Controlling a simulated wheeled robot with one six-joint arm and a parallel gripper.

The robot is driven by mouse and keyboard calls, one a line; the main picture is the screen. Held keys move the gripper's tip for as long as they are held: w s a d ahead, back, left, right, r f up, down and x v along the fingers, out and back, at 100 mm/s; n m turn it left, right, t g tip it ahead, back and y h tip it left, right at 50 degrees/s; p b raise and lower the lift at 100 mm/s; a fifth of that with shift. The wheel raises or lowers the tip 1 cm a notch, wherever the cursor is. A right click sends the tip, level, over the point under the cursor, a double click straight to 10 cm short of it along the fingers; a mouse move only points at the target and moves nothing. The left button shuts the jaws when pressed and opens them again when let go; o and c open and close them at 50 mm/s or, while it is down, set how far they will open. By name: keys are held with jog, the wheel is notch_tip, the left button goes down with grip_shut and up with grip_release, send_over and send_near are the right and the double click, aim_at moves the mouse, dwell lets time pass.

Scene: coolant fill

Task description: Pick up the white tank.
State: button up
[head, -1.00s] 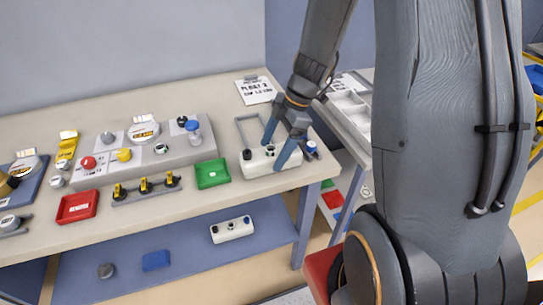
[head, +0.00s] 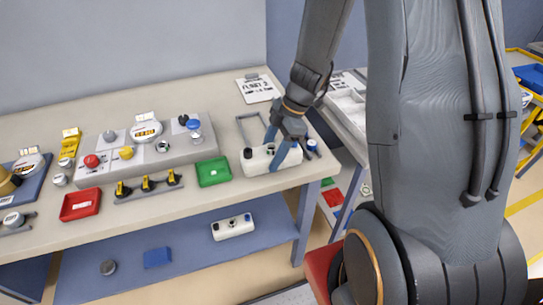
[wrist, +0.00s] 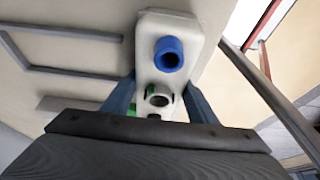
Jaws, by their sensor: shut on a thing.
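The white tank (head: 256,163) is at the front right of the workbench, with a dark cap near its left end. My gripper (head: 275,153) reaches down from above, and its two blue-grey fingers are shut on the tank's body. In the wrist view the tank (wrist: 150,30) lies between the fingers, showing a blue-ringed port (wrist: 169,54) and an open dark port (wrist: 158,98). The tank's near end is hidden by my gripper. I cannot tell whether its underside touches the bench.
A grey bracket frame (head: 243,131) lies behind the tank. A green tray (head: 213,172) is on its left, and a small blue-topped item (head: 311,145) on its right. Another white tank (head: 233,228) sits on the lower shelf (head: 190,250). A grey control panel (head: 150,150) stands further left.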

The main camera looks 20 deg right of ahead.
aim_at(271, 150)
jog(key=shift+r, duration=0.2)
notch_tip(271, 150, up, 8)
jog(key=shift+r+b, duration=0.2)
jog(key=shift+b, duration=1.05)
jog(key=shift+r, duration=0.65)
